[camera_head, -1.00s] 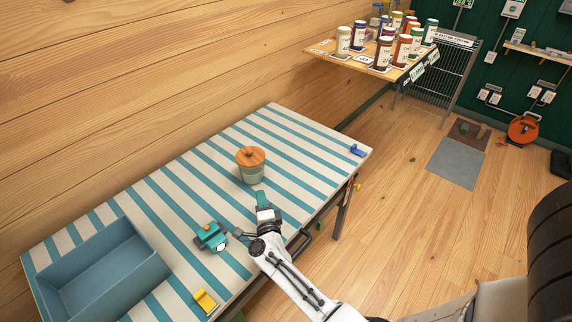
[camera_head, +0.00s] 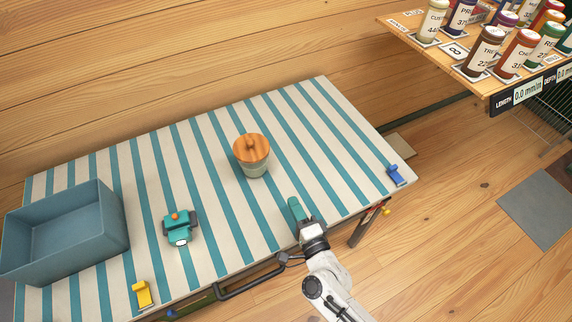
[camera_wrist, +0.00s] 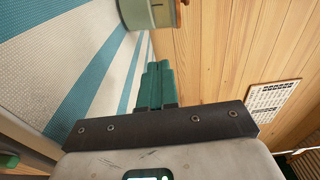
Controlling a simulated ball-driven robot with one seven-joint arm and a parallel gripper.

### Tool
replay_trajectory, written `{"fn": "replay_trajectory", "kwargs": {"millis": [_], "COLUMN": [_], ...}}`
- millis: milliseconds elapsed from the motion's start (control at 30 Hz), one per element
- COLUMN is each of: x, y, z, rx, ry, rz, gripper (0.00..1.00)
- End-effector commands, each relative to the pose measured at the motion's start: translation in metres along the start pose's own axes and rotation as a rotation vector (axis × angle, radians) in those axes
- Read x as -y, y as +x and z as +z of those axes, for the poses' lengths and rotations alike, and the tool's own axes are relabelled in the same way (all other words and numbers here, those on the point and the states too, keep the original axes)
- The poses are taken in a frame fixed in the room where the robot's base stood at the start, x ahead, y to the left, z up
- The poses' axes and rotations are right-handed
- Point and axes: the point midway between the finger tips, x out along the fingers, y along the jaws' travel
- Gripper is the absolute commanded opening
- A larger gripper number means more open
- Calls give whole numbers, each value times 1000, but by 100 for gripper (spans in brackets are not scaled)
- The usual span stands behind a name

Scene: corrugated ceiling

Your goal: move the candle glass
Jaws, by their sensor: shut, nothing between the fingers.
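The candle glass (camera_head: 254,165) looks like a pale grey-green jar with a round wooden lid and knob. It stands upright on the striped table (camera_head: 215,215), right of its middle. My gripper (camera_head: 296,207) is at the table's front edge, below and to the right of the jar, apart from it. Its green fingers are together and empty.
A blue-grey open bin (camera_head: 100,240) stands at the table's left end. A teal toy-like device (camera_head: 178,228), a yellow clamp (camera_head: 142,294) and a blue clamp (camera_head: 397,175) are on the table. Labelled bottles (camera_head: 484,52) crowd a shelf at upper right. A plank wall (camera_head: 160,70) backs the table.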

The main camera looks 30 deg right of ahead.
Motion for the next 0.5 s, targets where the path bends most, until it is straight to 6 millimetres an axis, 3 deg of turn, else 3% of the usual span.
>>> {"fn": "replay_trajectory", "kwargs": {"millis": [167, 500], "x": [2, 0], "y": [23, 89], "z": [1, 0], "rx": [1, -2], "ry": [1, 1], "rz": [-3, -3], "gripper": [0, 0]}}
